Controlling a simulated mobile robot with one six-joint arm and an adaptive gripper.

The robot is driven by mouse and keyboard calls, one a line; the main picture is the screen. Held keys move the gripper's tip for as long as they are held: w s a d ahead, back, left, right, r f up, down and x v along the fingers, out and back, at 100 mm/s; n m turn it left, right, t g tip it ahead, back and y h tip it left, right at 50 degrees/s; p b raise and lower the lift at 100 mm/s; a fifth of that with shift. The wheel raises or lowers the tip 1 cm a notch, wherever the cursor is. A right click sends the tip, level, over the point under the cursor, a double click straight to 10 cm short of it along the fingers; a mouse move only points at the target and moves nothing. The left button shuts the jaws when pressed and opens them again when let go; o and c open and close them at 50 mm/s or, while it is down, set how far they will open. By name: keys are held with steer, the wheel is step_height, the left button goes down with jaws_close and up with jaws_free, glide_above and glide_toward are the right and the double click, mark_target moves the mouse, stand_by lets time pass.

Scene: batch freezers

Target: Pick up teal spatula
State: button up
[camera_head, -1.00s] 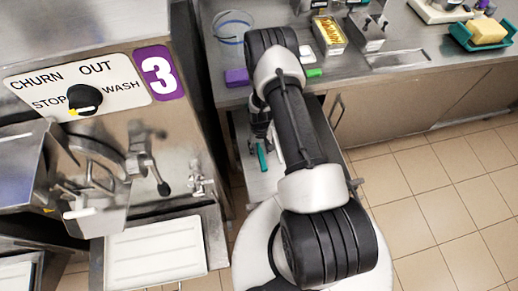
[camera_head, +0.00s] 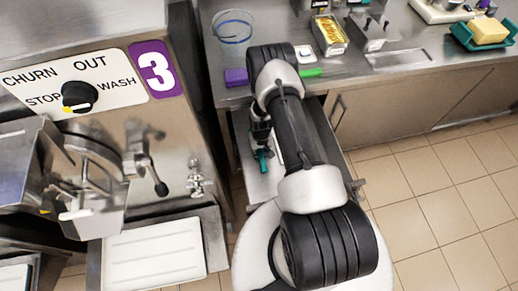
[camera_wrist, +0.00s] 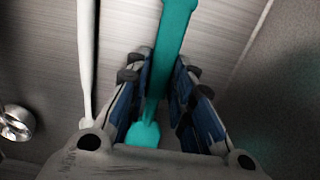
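The teal spatula (camera_wrist: 172,28) lies lengthwise on a metal surface in the wrist view. Its wider part is at the top and its rounded end is near my gripper's palm. My gripper (camera_wrist: 163,78) is open, with one blue-padded finger on each side of the spatula's thin shaft. Gaps show between the shaft and both pads. In the head view a short teal piece of the spatula (camera_head: 262,160) shows beside my gripper (camera_head: 263,148); my arm hides much of the area.
A white-handled utensil (camera_wrist: 87,50) lies parallel, left of the spatula. The metal surface (camera_head: 256,187) sits below the counter, beside the freezer (camera_head: 120,180). The counter holds a purple block (camera_head: 236,77), a green item (camera_head: 312,72) and a yellow-filled container (camera_head: 329,36).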

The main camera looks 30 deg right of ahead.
jaws_close()
steer(key=shift+r, duration=0.1)
